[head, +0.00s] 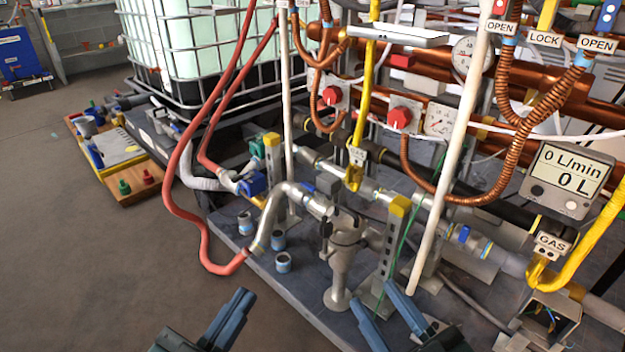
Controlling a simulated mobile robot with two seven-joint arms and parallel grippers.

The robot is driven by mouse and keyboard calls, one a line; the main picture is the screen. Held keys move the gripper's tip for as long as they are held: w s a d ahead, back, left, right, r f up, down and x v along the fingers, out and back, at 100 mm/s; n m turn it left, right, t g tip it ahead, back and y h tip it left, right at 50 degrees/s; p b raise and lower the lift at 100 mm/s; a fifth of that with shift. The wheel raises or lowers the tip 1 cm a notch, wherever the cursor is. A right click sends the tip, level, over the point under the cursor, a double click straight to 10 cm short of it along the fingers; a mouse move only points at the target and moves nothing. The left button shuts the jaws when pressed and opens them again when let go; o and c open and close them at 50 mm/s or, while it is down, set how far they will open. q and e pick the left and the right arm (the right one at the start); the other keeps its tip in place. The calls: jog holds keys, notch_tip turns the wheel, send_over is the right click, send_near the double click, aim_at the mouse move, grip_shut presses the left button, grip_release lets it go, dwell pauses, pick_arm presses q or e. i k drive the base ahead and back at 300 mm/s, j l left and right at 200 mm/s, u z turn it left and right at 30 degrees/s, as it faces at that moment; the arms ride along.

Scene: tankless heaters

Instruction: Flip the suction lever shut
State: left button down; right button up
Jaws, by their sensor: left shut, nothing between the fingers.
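No label reading suction is legible, so I cannot tell which lever is the suction lever. A small blue lever (463,233) sits on the grey pipe at the right. A blue valve part (252,183) sits at the hose joint on the left, with a green one (257,146) behind it. A steel pump-like body (342,265) with black clamps stands in the middle. My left gripper (241,297) is shut and empty at the bottom, over the floor. My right gripper (373,294) has its two fingers apart and empty, in front of the steel body's base.
Red hoses (168,175) loop down at the left. A white pole (452,150) and a yellow-topped post (388,250) stand near the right gripper. A flow meter (565,180) reads 0 L/min.

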aim_at(303, 184)
jog(key=i+j+z, duration=0.1)
jog(key=z, duration=0.9)
jog(key=j+z, duration=0.4)
jog(key=k+j+z, duration=0.1)
jog(key=j+z, duration=0.25)
jog(key=j, duration=0.6)
jog(key=k+j+z, duration=0.1)
jog(key=j, duration=0.3)
jog(key=k+j, duration=0.15)
jog(key=j, duration=0.2)
jog(key=j+z, duration=0.1)
jog(key=j, duration=0.25)
jog(key=i, duration=0.45)
